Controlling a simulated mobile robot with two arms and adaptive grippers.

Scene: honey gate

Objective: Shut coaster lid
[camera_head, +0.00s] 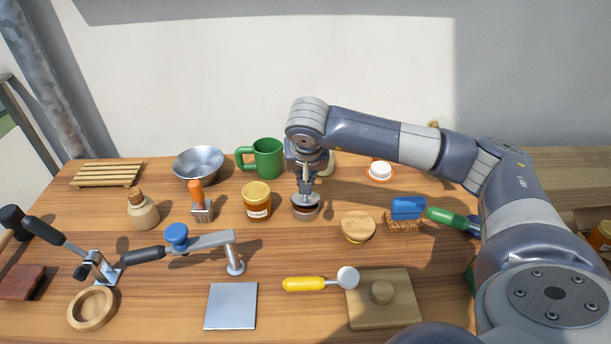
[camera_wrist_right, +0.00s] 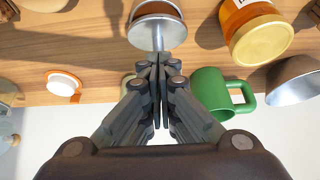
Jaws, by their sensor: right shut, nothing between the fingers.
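My right gripper (camera_head: 306,196) reaches down at the back middle of the table, with its fingers together. In the right wrist view its closed fingertips (camera_wrist_right: 157,62) are at a small round dark-brown container (camera_wrist_right: 157,10) with a silvery disc (camera_wrist_right: 157,32) and a thin stem. Whether they touch it I cannot tell. The container (camera_head: 305,212) stands below the gripper in the head view, partly hidden by it. A round wooden-topped piece (camera_head: 358,226) stands to its front right; which item is the coaster lid is not clear. My left gripper is not in view.
A honey jar (camera_head: 257,202) stands close left of the right gripper, with a green mug (camera_head: 264,158) behind it. A blue brush (camera_head: 407,208) lies right.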

